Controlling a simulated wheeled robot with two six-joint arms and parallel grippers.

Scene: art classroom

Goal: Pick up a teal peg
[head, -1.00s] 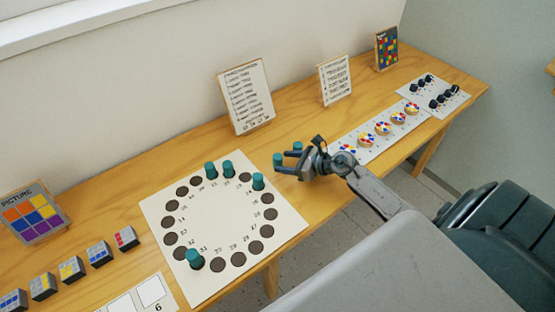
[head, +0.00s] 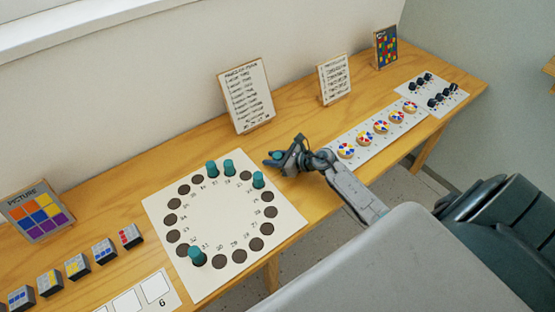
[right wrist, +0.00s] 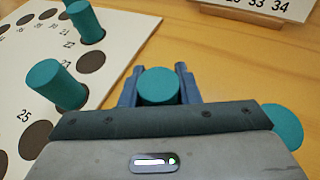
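My right gripper (head: 275,158) is low over the table, just right of the pegboard (head: 290,216). In the right wrist view, its fingers (right wrist: 159,84) are closed against both sides of a teal peg (right wrist: 159,88), seen from its round top. Whether this peg is clear of the table cannot be told. Another teal peg (right wrist: 283,126) is partly hidden behind the gripper body in that view. Teal pegs stand in the board: two at its back (head: 211,170) (head: 229,168), one at its right (head: 258,180), one at its front left (head: 196,255). My left gripper does not show.
A strip with colored discs (head: 364,139) lies right of the gripper, with a card of black knobs (head: 449,99) beyond. Signs (head: 246,98) (head: 335,80) stand along the wall. Patterned blocks (head: 76,267) sit at left. Bare table lies behind the board.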

